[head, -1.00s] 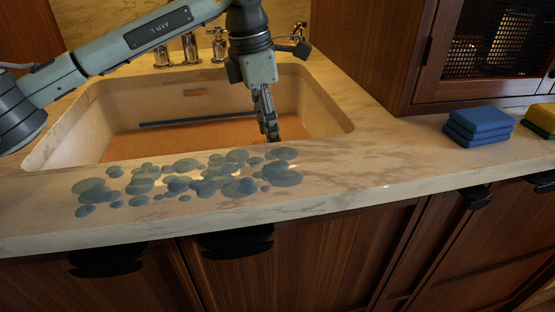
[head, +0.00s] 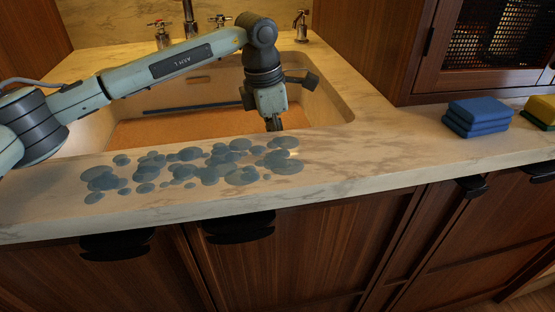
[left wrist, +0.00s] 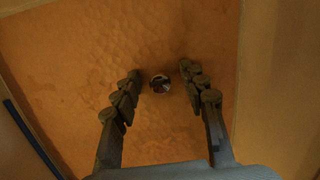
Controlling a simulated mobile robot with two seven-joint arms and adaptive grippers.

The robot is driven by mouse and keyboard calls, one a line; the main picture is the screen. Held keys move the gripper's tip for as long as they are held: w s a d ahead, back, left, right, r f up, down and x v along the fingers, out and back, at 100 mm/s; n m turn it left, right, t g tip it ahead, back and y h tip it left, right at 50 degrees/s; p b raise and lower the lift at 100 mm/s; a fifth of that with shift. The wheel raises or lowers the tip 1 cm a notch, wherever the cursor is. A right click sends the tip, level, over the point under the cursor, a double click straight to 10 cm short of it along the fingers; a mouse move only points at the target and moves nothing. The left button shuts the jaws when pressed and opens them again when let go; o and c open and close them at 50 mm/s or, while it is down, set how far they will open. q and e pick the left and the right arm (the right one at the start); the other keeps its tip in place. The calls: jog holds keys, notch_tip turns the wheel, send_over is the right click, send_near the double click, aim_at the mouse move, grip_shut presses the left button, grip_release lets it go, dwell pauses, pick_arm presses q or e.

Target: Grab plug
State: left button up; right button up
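The plug (left wrist: 160,83) is a small round shiny metal piece in the left wrist view, at the bottom of the sink under orange-brown water. My left gripper (left wrist: 160,73) is open, with its two fingers on either side of the plug in that view. I cannot tell how far above the plug the fingertips are. In the head view my left gripper (head: 275,124) points down into the sink (head: 335,95), its lower fingers hidden behind the front counter edge. The plug is hidden in the head view. My right gripper is in neither view.
Puddles (head: 205,165) lie on the counter in front of the sink. Stacked blue sponges (head: 477,116) and a yellow and green sponge (head: 541,112) are to the right. A dark blue stick (head: 185,107) lies in the sink. A faucet (head: 189,18) stands behind.

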pick_arm(q)
grip_shut()
